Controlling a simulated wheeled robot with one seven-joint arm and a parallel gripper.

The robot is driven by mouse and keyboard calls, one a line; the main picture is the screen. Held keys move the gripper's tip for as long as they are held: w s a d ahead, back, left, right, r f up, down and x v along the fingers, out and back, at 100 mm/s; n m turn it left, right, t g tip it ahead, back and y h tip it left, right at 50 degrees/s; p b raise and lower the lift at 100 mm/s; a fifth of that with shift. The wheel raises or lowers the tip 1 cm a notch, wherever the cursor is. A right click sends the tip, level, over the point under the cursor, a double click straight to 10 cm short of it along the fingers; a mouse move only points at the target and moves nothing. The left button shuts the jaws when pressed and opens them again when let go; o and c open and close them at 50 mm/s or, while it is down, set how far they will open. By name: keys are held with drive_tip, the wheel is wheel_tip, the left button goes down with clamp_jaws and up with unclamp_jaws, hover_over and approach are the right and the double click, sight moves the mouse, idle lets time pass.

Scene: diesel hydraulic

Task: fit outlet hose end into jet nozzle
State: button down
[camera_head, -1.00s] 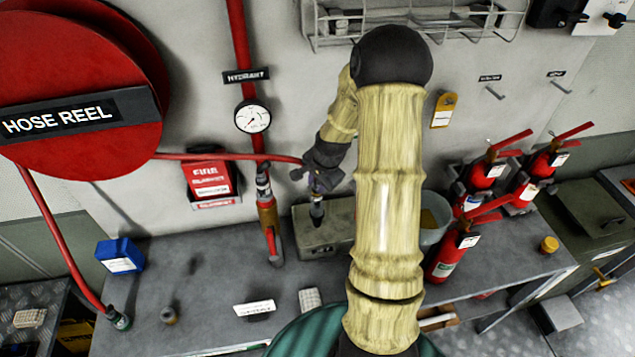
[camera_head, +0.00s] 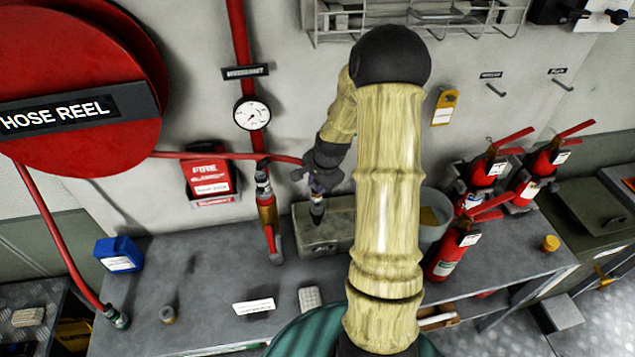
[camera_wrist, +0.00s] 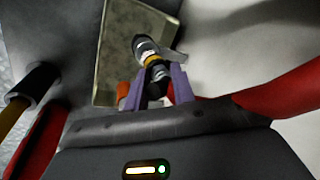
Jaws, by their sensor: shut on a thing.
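My gripper (camera_head: 316,188) is in front of the wall, just above a grey-green box on the bench. Its purple fingers, seen in the wrist view (camera_wrist: 166,88), are shut on a dark fitting, which I take as the outlet hose end (camera_wrist: 158,73). The red hose (camera_head: 235,156) runs from the reel side to my gripper. Below the fingers, in line with the grip, is a dark piece with a yellow band, likely the jet nozzle (camera_wrist: 145,46); it also shows in the head view (camera_head: 316,212). The fingers partly hide the joint; I cannot tell whether the two are seated.
The grey-green box (camera_head: 335,232) lies under the nozzle. A bucket (camera_head: 436,222) and red extinguishers (camera_head: 450,255) are right. Another hose end (camera_head: 117,318) rests at the bench's left.

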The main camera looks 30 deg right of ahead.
drive_tip(key=shift+f+b, duration=0.6)
drive_tip(key=shift+f, duration=0.3)
drive_tip(key=c, duration=1.1)
unclamp_jaws()
drive_tip(key=shift+r, duration=0.1)
drive_tip(key=b+v, duration=0.3)
drive_tip(key=v, duration=1.4)
drive_tip(key=shift+s+r, duration=0.1)
drive_tip(key=shift+r, duration=0.05)
